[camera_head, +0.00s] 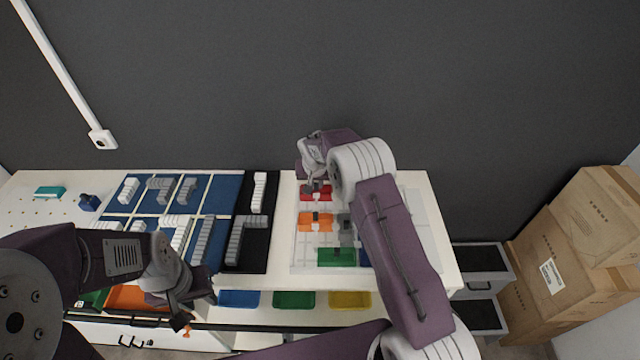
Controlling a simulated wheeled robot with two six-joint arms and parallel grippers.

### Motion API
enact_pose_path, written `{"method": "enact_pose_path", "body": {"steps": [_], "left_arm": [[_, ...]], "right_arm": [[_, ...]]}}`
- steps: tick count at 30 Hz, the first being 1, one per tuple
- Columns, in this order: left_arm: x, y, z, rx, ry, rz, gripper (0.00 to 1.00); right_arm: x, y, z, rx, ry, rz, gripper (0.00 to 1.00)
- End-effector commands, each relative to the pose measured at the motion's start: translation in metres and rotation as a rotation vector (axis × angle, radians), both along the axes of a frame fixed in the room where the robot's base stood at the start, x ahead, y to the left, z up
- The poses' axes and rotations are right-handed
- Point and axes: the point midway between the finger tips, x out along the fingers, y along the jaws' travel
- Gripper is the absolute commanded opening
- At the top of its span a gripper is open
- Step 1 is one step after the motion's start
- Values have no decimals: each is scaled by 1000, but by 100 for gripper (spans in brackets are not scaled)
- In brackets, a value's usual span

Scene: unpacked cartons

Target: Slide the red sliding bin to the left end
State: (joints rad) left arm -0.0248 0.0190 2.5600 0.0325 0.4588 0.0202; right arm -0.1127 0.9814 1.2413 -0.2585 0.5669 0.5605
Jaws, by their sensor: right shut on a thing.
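The red sliding bin (308,195) is in the back row of the pale tray (302,256), close to the tray's left edge. My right gripper (316,187) reaches down onto it from above and is shut on it. The gripper and wrist hide part of the bin. My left gripper (182,318) hangs at the front edge of the table, far from the red bin. Its fingers are small and dark, and I cannot tell whether they are open.
An orange bin (306,224) sits just in front of the red one, and a green bin (336,258) is further forward. My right forearm covers the tray's right part. Black and blue organisers (228,190) with grey and white parts stand to the left. Cartons (560,260) are at right.

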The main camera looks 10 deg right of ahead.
Motion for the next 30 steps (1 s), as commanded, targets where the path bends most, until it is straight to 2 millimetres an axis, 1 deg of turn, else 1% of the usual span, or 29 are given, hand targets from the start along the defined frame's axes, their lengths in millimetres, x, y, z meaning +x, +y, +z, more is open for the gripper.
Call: {"method": "enact_pose_path", "body": {"steps": [3,4,5,6,14,17,20,24,27,30], "left_arm": [[0,0,0,0,0,0,36],[0,0,0,0,0,0,36],[0,0,0,0,0,0,36],[0,0,0,0,0,0,36],[0,0,0,0,0,0,36],[0,0,-2,0,0,0,36],[0,0,-8,0,0,0,36],[0,0,-15,0,0,0,36],[0,0,-18,0,0,0,36],[0,0,-20,0,0,0,36]], "right_arm": [[2,2,2,3,-8,2,0],[2,2,2,3,-8,2,17],[2,2,2,3,-8,2,25],[2,2,2,3,-8,2,36],[1,1,1,1,-3,1,36],[-1,1,5,1,-4,1,36],[-7,3,21,1,-8,2,36],[-19,8,51,1,-8,2,36],[-26,10,68,1,-8,2,36],[-30,11,80,1,-6,2,36]]}}
